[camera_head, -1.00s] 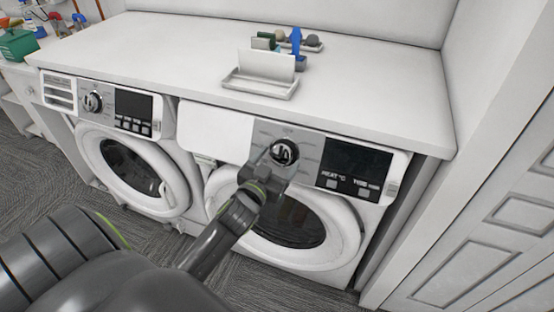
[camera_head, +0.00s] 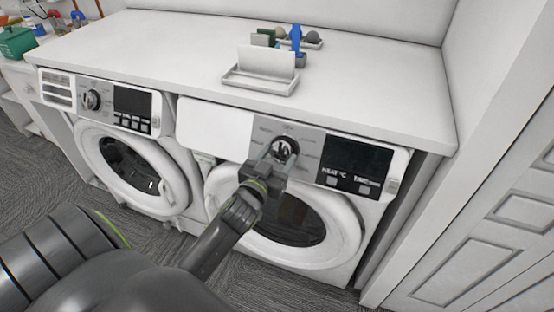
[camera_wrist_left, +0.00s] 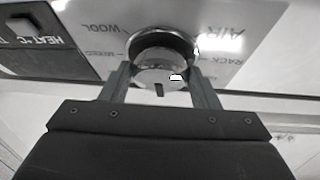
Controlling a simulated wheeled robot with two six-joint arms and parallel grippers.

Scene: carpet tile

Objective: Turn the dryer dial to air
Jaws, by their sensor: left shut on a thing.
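The dryer dial (camera_head: 284,150) is a round silver knob on the grey panel of the right-hand machine (camera_head: 228,190). My left gripper (camera_head: 276,158) reaches up to it from below. In the left wrist view the gripper's fingers (camera_wrist_left: 161,82) stand on either side of the dial (camera_wrist_left: 160,66) and are shut on it. The dial's face has a dark mark at its lower edge. The label AIR (camera_wrist_left: 222,32) is at the upper right of the dial, WOOL (camera_wrist_left: 100,28) at the upper left. My right gripper is out of view.
A dark display with buttons (camera_head: 355,165) is right of the dial. A second machine (camera_head: 95,130) stands at the left. The white counter (camera_head: 370,85) above holds a tray (camera_head: 260,84) and small items. A white panelled door (camera_head: 490,220) is at the right.

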